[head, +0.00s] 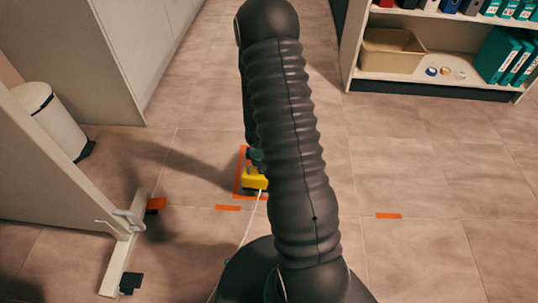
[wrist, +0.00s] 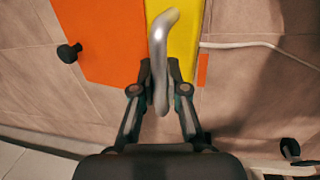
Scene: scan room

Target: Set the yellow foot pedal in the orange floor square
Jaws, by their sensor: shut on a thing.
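The yellow foot pedal (head: 256,181) shows at the orange floor square (head: 237,181) in the head view, overlapping its near part. My arm hides much of the square's right side. In the wrist view my gripper (wrist: 160,95) is shut on a grey curved metal handle (wrist: 158,40) at the yellow pedal (wrist: 184,32). A broad orange area (wrist: 103,40) lies left of the yellow body; I cannot tell what it belongs to. A white cable runs from the pedal. Whether the pedal touches the floor cannot be told.
A white-legged stand (head: 120,262) is at the near left, with a white bin (head: 50,118) behind it. Short orange tape marks (head: 228,208) lie on the floor, another at right (head: 388,215). A shelf (head: 440,79) stands at far right.

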